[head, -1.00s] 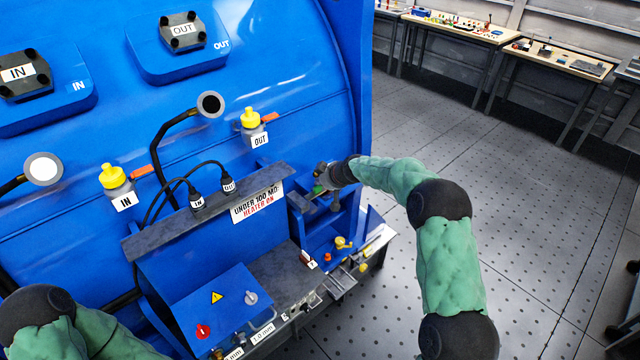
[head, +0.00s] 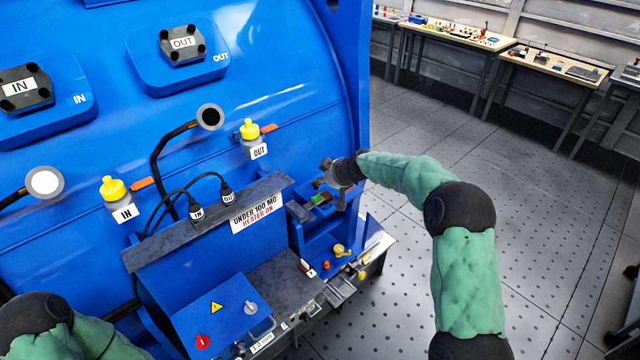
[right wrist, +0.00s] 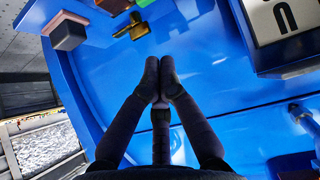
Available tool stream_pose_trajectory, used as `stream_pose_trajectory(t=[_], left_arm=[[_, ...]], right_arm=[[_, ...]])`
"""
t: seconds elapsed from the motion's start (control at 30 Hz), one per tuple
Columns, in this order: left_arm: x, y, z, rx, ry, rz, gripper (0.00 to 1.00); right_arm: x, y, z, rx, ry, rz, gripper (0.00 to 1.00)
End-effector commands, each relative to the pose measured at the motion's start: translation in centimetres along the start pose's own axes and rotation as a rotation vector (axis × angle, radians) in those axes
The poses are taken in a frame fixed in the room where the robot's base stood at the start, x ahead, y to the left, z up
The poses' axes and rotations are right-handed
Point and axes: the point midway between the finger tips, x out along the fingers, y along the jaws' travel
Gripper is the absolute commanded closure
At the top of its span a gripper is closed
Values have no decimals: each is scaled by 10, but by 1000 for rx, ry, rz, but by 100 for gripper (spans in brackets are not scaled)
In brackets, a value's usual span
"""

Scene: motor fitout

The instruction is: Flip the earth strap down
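My right gripper (head: 342,207) points down beside the blue terminal box (head: 325,222) on the right of the motor. In the right wrist view the fingertips (right wrist: 160,66) are together with nothing visible between them. A brass-coloured piece (right wrist: 131,28) lies on the blue surface beyond the fingertips, apart from them. I cannot tell for sure whether it is the earth strap. In the head view a green piece (head: 319,199) shows in the box; the gripper hides part of the interior. Only my left arm shows at lower left; its gripper is out of view.
A dark block with a pinkish face (right wrist: 67,31) stands at upper left in the wrist view. A grey ledge (head: 205,222) with a heater label and a switch box (head: 228,305) stand left of the terminal box. The floor to the right is open.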

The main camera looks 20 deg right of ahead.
Motion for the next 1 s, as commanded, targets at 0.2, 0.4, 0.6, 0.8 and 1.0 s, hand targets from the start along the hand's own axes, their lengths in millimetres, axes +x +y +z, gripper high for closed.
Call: stream_pose_trajectory(t=[0.2, 0.4, 0.6, 0.8, 1.0], left_arm=[[3, -1, 0, 0, 0, 0, 60], [4, -2, 0, 0, 0, 0, 60], [4, -2, 0, 0, 0, 0, 60], [4, -2, 0, 0, 0, 0, 60], [4, -2, 0, 0, 0, 0, 60]], right_arm=[[-39, 4, -1, -1, 4, 4, 100], [-59, 4, 0, -1, 2, 3, 100], [-64, 4, 0, 0, 2, 2, 100], [-64, 4, 0, 0, 2, 2, 100], [-64, 4, 0, 0, 2, 2, 100]])
